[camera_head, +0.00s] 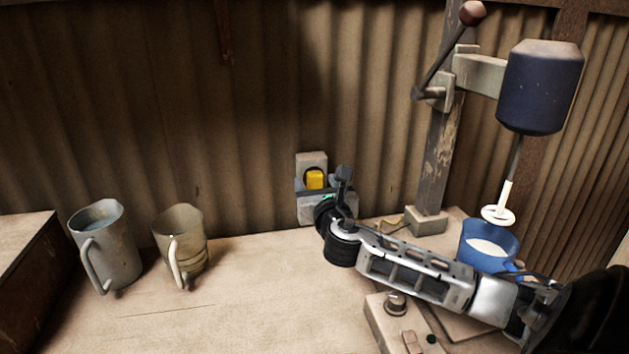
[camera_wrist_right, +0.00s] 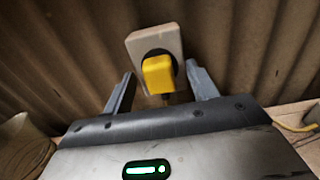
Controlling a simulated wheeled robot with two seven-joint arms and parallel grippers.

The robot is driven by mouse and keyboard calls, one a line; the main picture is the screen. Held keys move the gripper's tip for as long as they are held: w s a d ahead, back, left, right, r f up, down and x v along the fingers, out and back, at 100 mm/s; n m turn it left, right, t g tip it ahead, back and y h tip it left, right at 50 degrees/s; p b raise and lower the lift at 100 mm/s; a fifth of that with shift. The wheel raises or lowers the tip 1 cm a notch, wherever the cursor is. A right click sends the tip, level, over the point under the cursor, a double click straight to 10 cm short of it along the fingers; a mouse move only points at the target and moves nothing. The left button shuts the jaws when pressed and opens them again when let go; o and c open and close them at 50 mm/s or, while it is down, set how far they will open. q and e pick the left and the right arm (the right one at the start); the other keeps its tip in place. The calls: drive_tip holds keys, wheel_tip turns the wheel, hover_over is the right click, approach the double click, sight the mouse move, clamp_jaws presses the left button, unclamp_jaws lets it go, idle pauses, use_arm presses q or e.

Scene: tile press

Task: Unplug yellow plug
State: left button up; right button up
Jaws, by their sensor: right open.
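The yellow plug (camera_head: 314,179) sits in a pale wall socket (camera_head: 312,159) on the corrugated back wall, just above the table. My right gripper (camera_head: 316,188) is in front of it, its arm reaching in from the right. In the right wrist view the yellow plug (camera_wrist_right: 158,75) shows in the socket (camera_wrist_right: 154,42), between the two grey fingers of my right gripper (camera_wrist_right: 161,88). The fingers are open, one on each side, with gaps to the plug. The plug's lower end is partly hidden by the gripper body. My left gripper is not in view.
A mixer stand (camera_head: 436,160) with a blue motor (camera_head: 541,87) rises at the right, above a blue cup (camera_head: 488,247). A control box (camera_head: 385,325) lies in front.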

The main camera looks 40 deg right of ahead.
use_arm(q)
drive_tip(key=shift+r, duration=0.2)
use_arm(e)
clamp_jaws()
use_arm(q)
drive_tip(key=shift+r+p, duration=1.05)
drive_tip(key=shift+p, duration=0.2)
use_arm(e)
drive_tip(key=v, duration=0.6)
drive_tip(key=shift+a, duration=0.1)
idle(0.4)
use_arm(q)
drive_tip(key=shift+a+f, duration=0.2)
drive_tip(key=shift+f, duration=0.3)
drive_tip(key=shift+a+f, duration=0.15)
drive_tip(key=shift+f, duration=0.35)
use_arm(e)
drive_tip(key=s+a+f+n+t+y, duration=0.1)
drive_tip(key=s+a+n+y, duration=0.2)
drive_tip(key=a, duration=0.8)
drive_tip(key=s+a+f+n+t+y, duration=0.1)
drive_tip(key=s+a+y, duration=0.4)
drive_tip(key=a, duration=0.6)
drive_tip(key=shift+s+f+n+y, duration=0.2)
drive_tip(key=shift+f+n+y, duration=0.25)
drive_tip(key=shift+n, duration=0.45)
